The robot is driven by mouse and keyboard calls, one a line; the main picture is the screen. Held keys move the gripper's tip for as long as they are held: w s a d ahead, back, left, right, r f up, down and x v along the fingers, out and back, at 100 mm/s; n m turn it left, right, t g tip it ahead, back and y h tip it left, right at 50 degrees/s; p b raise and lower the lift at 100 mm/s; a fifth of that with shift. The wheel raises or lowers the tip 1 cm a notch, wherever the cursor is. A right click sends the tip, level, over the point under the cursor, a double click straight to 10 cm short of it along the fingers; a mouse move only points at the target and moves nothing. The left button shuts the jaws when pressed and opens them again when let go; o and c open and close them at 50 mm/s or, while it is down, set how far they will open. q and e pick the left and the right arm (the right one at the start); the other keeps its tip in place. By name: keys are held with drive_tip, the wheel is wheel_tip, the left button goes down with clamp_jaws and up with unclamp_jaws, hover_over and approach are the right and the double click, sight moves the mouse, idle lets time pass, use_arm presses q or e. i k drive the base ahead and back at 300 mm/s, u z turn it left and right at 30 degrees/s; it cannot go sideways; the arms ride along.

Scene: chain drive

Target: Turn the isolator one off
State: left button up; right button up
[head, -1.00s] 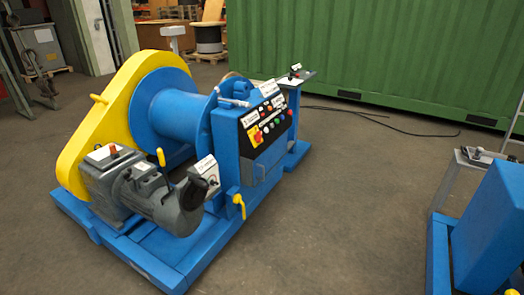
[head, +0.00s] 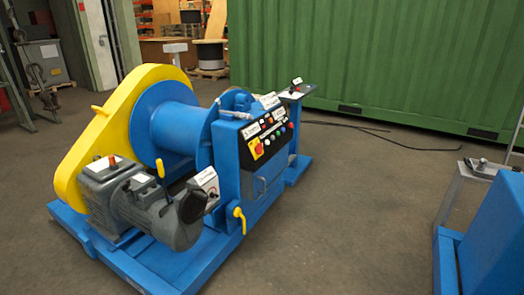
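A blue winch with a yellow chain guard (head: 95,130) stands left of centre in the head view. Its blue control cabinet (head: 262,180) has a black panel facing right. A red rotary switch on a yellow plate (head: 256,149) sits at the panel's lower left and looks like an isolator; its label and setting are too small to read. Several coloured buttons (head: 281,132) are beside it. A grey motor (head: 160,208) is in front, and a small white plate (head: 207,182) stands by its end. Neither of my grippers is in view.
A yellow lever (head: 240,216) sticks out low on the cabinet's front corner. A second blue machine (head: 495,235) is at the right edge. Bare floor (head: 350,220) lies between the machines. A green container (head: 380,70) and a dark cable (head: 385,142) are behind.

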sight(258, 148)
drive_tip(key=z, duration=0.45)
drive_tip(key=i, duration=1.9)
drive_tip(key=u, duration=0.9)
